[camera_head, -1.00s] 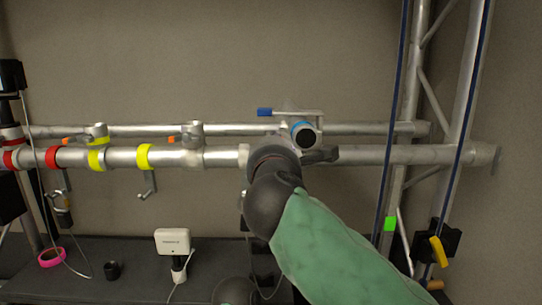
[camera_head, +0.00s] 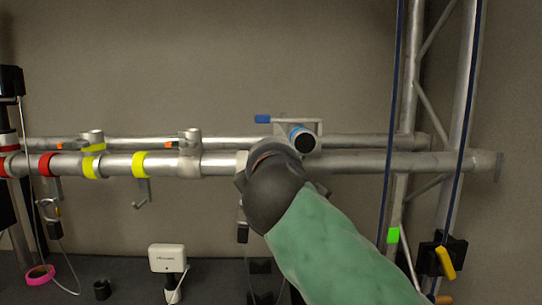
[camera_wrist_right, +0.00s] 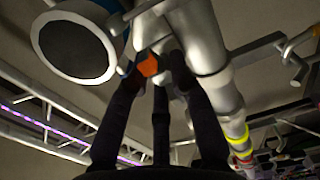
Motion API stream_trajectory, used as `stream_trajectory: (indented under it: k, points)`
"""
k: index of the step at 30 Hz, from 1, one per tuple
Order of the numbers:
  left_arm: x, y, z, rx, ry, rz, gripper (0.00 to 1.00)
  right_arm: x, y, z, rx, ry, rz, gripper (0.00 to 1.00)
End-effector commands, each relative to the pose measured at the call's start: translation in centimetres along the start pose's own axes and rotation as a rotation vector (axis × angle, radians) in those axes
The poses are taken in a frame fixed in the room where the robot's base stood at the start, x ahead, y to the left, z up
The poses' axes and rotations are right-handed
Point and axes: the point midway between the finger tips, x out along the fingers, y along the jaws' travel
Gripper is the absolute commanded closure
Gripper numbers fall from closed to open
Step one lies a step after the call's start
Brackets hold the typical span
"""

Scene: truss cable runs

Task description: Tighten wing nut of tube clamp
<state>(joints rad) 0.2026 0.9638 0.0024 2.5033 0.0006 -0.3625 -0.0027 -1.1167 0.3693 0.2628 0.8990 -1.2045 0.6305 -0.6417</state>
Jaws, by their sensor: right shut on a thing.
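The wing nut (camera_wrist_right: 148,66) of the tube clamp is orange and shows between my fingertips in the right wrist view. My right gripper (camera_wrist_right: 155,74) has its dark fingers shut on it, close beside the silver tube (camera_wrist_right: 200,40). In the head view my dark wrist covers the fingers and the nut. A dark-faced cylinder with a blue band (camera_head: 302,140) sits just above my wrist, and it looms large at the upper left of the right wrist view (camera_wrist_right: 72,45). The clamp body is mostly hidden. My left gripper is not in view.
Two other clamps with orange parts (camera_head: 92,142) (camera_head: 189,142) sit along the tubes to the left. A hook (camera_head: 144,193) hangs below the yellow band. Blue cables (camera_head: 389,140) and a vertical truss (camera_head: 425,95) stand at right. A white box (camera_head: 167,258) stands below.

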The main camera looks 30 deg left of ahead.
Motion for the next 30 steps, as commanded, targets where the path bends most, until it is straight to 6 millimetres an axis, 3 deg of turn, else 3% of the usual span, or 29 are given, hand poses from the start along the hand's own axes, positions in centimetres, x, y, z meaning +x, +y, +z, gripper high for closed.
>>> stream_trajectory:
  k: [17,18,20,30]
  points:
    - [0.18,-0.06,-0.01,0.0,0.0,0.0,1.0,0.07,-0.14,0.01,0.034,-0.001,-0.003,1.0]
    - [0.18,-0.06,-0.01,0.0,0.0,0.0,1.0,0.07,-0.15,0.01,0.034,-0.001,-0.003,0.72]
    - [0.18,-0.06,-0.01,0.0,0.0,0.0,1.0,0.06,-0.15,0.01,0.034,-0.001,-0.003,0.55]
    - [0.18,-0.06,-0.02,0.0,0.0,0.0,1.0,0.02,-0.03,0.05,0.033,-0.001,-0.001,0.54]
